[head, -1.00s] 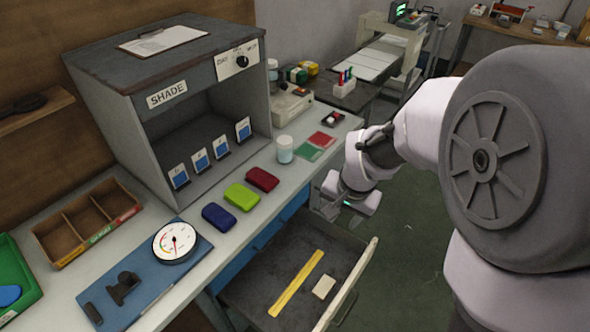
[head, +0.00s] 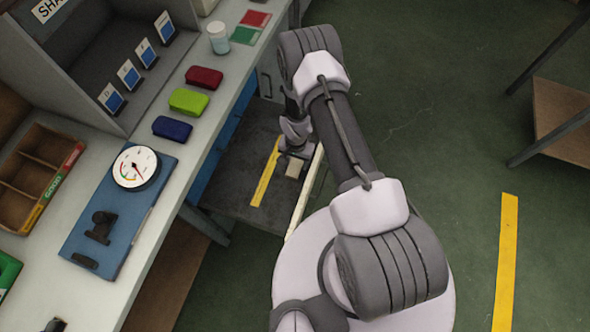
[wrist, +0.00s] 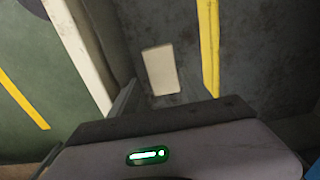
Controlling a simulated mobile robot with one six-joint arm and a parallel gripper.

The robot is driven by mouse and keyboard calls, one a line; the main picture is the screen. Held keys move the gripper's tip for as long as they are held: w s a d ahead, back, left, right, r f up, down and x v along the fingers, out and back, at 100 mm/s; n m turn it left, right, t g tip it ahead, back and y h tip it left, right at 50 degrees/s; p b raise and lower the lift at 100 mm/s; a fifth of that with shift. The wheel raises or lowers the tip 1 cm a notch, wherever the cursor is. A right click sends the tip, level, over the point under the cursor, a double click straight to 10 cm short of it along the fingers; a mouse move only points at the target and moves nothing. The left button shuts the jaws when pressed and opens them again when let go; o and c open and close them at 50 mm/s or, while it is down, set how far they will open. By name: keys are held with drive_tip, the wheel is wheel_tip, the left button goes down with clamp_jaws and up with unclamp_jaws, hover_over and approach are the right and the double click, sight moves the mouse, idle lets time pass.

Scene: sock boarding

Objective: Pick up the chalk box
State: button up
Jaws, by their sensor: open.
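The small cream chalk box (head: 293,168) lies in the open drawer (head: 236,190) below the bench, partly hidden by my arm in the head view. In the wrist view the chalk box (wrist: 161,68) lies on the dark drawer floor, just beyond and between my fingers. My gripper (wrist: 160,84) is open and empty, pointing down over the box. In the head view my gripper (head: 287,160) is over the drawer and its fingers are mostly hidden; the exact height above the box cannot be told.
A yellow ruler-like strip (head: 265,173) lies in the drawer beside the box; it also shows in the wrist view (wrist: 209,45). The pale drawer front (wrist: 77,50) rises on the other side. The bench (head: 195,130) above holds red, green and blue cases and a dial gauge (head: 136,167).

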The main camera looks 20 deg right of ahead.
sight(295, 166)
drive_tip(key=f+b, duration=0.1)
drive_tip(key=f, duration=0.1)
drive_tip(key=f+b, duration=0.1)
drive_tip(key=f, duration=0.2)
drive_tip(key=shift+w+a+f+b, duration=0.1)
drive_tip(key=shift+w+f+b, duration=0.15)
drive_tip(key=shift+b, duration=0.15)
drive_tip(key=shift+r, duration=0.2)
drive_tip(key=shift+s, duration=0.1)
drive_tip(key=c, duration=1.2)
drive_tip(key=shift+r, duration=0.1)
